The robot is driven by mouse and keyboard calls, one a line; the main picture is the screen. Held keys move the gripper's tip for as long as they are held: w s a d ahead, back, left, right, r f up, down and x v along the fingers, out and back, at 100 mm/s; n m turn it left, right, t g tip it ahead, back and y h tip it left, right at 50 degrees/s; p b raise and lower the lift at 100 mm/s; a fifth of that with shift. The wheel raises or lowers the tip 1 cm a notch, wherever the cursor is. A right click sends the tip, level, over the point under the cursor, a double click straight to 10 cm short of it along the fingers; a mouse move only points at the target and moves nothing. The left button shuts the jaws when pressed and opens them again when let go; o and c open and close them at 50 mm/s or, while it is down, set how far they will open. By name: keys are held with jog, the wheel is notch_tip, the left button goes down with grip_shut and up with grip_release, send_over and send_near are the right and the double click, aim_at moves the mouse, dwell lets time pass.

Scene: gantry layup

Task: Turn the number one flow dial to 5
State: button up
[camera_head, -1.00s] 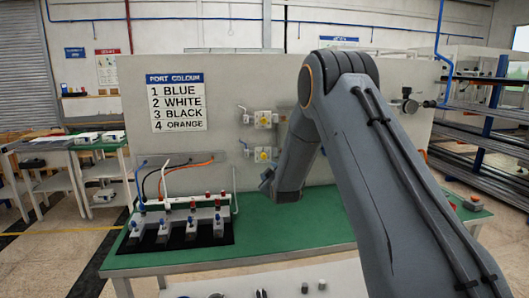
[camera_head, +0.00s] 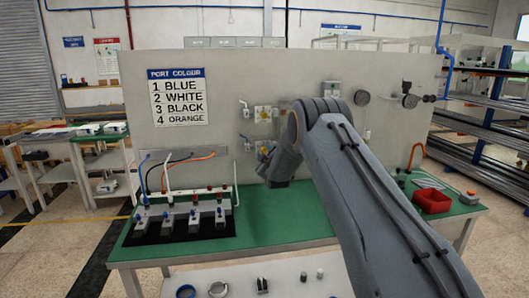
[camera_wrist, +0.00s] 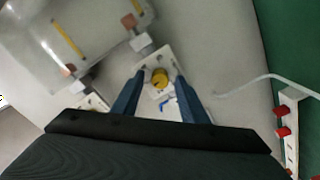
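Two yellow dials on white plates are on the grey upright panel in the head view, an upper one (camera_head: 263,113) and a lower one (camera_head: 262,148). No number on either is legible. My gripper (camera_head: 264,155) is at the lower one and partly covers its plate. In the wrist view my gripper (camera_wrist: 159,82) is open, with its two blue fingers apart. A yellow dial (camera_wrist: 160,77) shows between and just beyond the fingertips, with a blue lever (camera_wrist: 168,101) beside it. I cannot tell whether the fingers touch the dial. Its setting is not readable.
A port colour sign (camera_head: 178,97) hangs on the panel (camera_head: 225,80). A manifold with blue and red fittings (camera_head: 180,220) stands on the green bench (camera_head: 265,232). Round grey fittings (camera_head: 362,97) are at the panel's upper right.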

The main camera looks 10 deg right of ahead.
jog(key=shift+w, duration=0.15)
jog(key=shift+c, duration=0.2)
grip_shut()
